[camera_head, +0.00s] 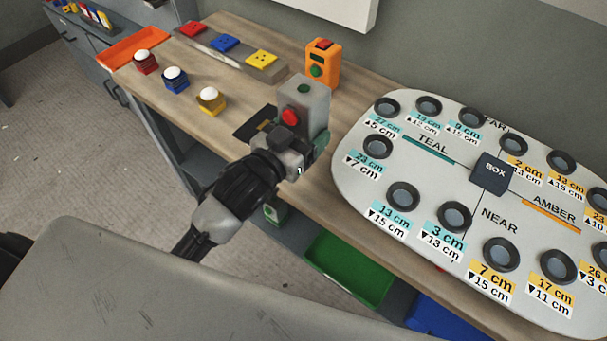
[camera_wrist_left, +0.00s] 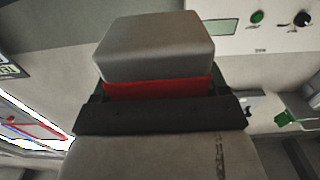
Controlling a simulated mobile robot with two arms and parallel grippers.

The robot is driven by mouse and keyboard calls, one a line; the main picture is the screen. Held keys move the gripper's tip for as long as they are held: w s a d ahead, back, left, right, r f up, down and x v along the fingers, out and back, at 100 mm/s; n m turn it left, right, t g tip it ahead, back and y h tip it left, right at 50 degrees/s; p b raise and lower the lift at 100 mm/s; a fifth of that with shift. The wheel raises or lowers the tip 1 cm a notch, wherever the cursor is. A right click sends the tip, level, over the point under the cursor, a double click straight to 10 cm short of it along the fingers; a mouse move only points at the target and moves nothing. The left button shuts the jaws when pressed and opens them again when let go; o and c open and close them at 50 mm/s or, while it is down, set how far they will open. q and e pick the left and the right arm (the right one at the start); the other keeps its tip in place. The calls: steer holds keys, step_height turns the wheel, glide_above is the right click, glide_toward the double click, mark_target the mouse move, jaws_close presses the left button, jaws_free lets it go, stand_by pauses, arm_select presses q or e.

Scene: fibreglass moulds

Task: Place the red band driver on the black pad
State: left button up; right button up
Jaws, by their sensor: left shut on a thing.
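The red band driver (camera_wrist_left: 160,88) shows in the left wrist view as a grey block with a red band. My left gripper (camera_head: 296,148) is shut on it, and a dark jaw crosses just below the band. In the head view the gripper is over the wooden bench, just right of the black pad (camera_head: 252,124). My right gripper is out of view.
Red (camera_head: 145,64), blue (camera_head: 176,84) and yellow (camera_head: 211,104) pieces with white domes stand left of the pad. An orange box (camera_head: 323,66) stands behind. A large labelled board (camera_head: 430,180) fills the right. An orange tray (camera_head: 128,47) lies at the far left.

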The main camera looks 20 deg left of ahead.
arm_select(q)
step_height(320, 180, down, 5)
steer(key=shift+f, duration=0.2)
step_height(320, 180, down, 4)
steer(key=shift+r+p, duration=0.25)
steer(key=shift+p, duration=0.15)
steer(key=shift+f, duration=0.3)
steer(key=shift+f, duration=0.2)
steer(key=o, duration=1.1)
steer(key=shift+f, duration=0.1)
steer(key=shift+s, duration=0.1)
